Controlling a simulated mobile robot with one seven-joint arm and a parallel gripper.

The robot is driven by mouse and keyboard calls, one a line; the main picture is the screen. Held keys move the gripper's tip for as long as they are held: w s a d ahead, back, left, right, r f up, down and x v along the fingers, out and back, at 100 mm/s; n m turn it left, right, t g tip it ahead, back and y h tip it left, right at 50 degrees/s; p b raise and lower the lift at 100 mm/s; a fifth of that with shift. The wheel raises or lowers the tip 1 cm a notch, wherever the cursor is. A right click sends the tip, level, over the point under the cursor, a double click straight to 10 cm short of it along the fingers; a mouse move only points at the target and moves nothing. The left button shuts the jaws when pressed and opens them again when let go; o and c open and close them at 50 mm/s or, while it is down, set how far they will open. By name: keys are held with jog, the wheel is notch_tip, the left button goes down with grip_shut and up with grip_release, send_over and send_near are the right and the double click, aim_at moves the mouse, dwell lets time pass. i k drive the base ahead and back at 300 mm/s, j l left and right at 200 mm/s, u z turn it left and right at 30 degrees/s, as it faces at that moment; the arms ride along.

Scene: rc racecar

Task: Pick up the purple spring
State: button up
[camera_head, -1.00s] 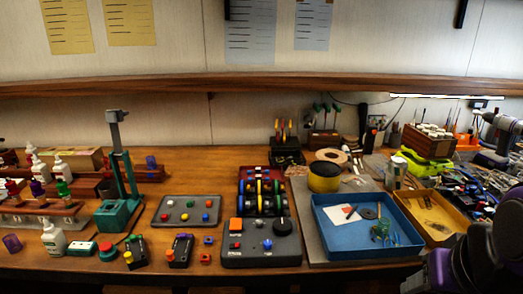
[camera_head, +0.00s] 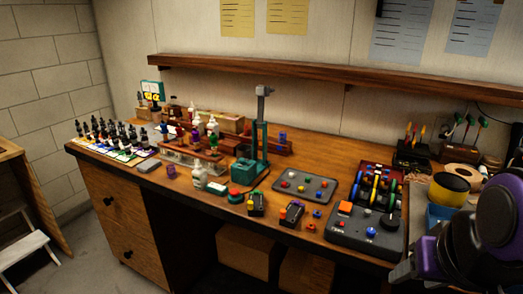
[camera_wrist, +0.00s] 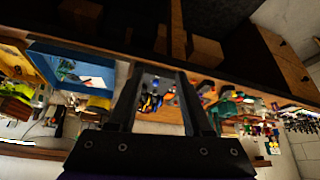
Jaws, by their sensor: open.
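A small purple coil-like piece (camera_head: 171,170), which looks like the purple spring, stands on the wooden bench (camera_head: 215,207) near its front edge, left of the white bottle. It is too small to make out its coils. My gripper (camera_wrist: 160,72) is open and empty in the wrist view, its two dark fingers apart with the bench beyond them. In the head view only my purple and black arm shows at the lower right, far to the right of the purple piece. I cannot pick out the purple piece in the wrist view.
A white bottle (camera_head: 199,177) and a green press (camera_head: 245,171) stand right of the purple piece. A shelf (camera_head: 330,88) runs above the bench. Open floor lies at lower left.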

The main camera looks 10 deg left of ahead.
aim_at(168, 168)
jog(key=u, duration=1.45)
jog(key=i+j+z, duration=0.1)
jog(key=z, duration=0.55)
jog(key=j+z, duration=0.45)
jog(key=j, duration=0.45)
jog(key=j+z, duration=0.2)
jog(key=j, duration=0.65)
